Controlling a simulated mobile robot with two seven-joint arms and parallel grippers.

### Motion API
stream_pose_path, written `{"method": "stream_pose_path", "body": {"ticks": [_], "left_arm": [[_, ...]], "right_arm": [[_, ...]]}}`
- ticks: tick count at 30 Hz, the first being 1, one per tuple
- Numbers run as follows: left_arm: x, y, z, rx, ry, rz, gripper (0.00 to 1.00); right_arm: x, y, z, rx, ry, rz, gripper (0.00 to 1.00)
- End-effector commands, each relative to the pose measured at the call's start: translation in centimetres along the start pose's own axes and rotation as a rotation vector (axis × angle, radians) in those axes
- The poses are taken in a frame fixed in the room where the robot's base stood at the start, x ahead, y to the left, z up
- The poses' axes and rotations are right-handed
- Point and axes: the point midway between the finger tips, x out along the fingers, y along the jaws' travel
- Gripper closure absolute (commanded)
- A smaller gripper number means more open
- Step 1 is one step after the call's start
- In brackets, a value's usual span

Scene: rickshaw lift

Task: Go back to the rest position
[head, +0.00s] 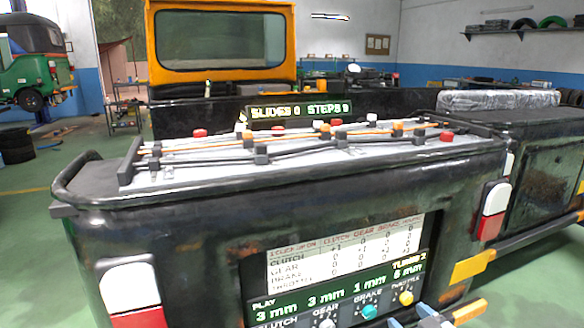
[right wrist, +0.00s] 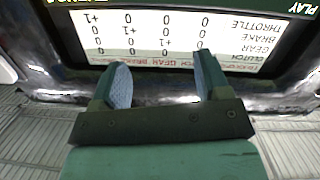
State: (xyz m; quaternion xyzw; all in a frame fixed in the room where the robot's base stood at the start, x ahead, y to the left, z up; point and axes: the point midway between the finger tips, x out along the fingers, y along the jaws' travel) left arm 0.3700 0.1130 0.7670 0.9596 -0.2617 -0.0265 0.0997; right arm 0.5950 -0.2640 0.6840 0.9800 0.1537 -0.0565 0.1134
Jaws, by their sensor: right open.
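My right gripper (head: 412,317) shows at the bottom edge of the head view, in front of the control panel, with only its blue finger tips and nearby parts in frame. In the right wrist view, my right gripper (right wrist: 158,66) is open, its two fingers apart with nothing between them. The fingers point toward the panel's printed table (right wrist: 150,35), which appears upside down there. In the head view, the teal knob (head: 369,311) and yellow knob (head: 406,297) are just beyond the gripper. Contact with them cannot be told. My left gripper is not in view.
The dark rickshaw body (head: 180,225) fills the middle, with cables and coloured blocks on its grey top (head: 300,150). A tail light (head: 130,290) sits at each side. A yellow cab (head: 222,45) stands behind.

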Motion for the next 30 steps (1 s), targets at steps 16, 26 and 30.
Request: {"method": "stream_pose_path", "body": {"ticks": [16, 26, 30], "left_arm": [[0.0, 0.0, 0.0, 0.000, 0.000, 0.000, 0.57], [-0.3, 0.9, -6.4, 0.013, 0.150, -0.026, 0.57], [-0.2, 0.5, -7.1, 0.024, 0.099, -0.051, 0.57]], "right_arm": [[-17.4, -19.1, -9.3, 0.379, 0.140, -0.233, 0.31], [-19.3, -17.5, -16.0, 0.403, 0.292, -0.181, 0.31], [-19.1, -17.0, -16.6, 0.388, 0.238, -0.166, 0.31]]}}
